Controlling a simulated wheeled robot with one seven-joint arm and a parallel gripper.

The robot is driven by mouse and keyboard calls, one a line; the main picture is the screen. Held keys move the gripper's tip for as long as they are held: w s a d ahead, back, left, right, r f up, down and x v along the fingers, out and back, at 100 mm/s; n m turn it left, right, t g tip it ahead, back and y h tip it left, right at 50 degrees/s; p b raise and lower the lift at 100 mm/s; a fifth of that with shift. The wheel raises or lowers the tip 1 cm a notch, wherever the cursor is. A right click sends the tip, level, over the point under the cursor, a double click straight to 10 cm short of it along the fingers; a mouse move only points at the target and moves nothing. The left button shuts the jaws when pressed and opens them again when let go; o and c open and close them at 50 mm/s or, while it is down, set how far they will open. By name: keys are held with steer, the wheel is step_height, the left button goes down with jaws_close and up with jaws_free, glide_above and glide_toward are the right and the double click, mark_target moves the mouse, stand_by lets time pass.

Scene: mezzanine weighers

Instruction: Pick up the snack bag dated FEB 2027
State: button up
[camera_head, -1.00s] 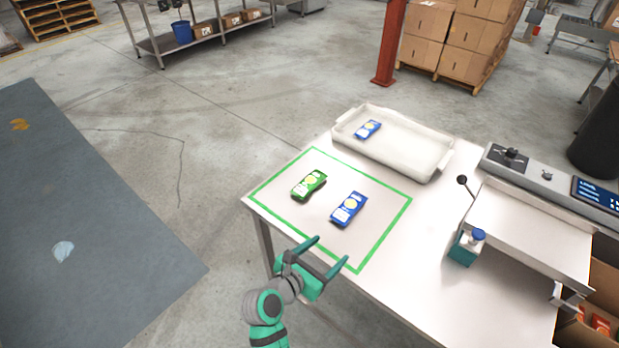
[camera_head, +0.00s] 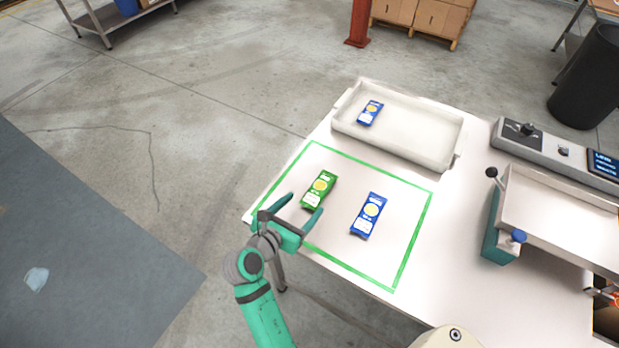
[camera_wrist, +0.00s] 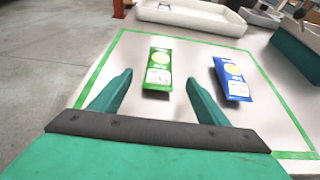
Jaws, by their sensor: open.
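A green snack bag (camera_head: 319,190) lies inside the green-taped square on the white table. A blue snack bag (camera_head: 368,215) lies to its right in the same square. Another blue snack bag (camera_head: 370,113) lies in the white tray (camera_head: 440,158). The printed dates are too small to read. My gripper (camera_head: 299,207) is open and empty at the table's near left edge, just short of the green bag. In the wrist view the green bag (camera_wrist: 158,68) shows ahead between the open fingers, and the blue bag (camera_wrist: 231,78) lies ahead, right of the right finger.
A weighing machine (camera_head: 560,195) with a lever, a teal side and a display stands on the table's right. A dark bin (camera_head: 590,80) stands on the floor behind. The table between the square and the machine is clear.

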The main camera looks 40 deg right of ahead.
mark_target(316, 192)
steer(key=x, duration=0.4)
steer(key=shift+w+d, duration=0.25)
steer(key=shift+d, duration=0.05)
steer(key=shift+w+d+f, duration=0.25)
steer(key=shift+w+d, duration=0.05)
steer(key=shift+d, duration=0.1)
steer(key=x, duration=0.4)
steer(key=shift+s+d+r, duration=0.1)
steer(key=shift+s+r, duration=0.05)
steer(key=shift+d+f, duration=0.25)
steer(key=shift+d, duration=0.15)
steer(key=c, duration=1.1)
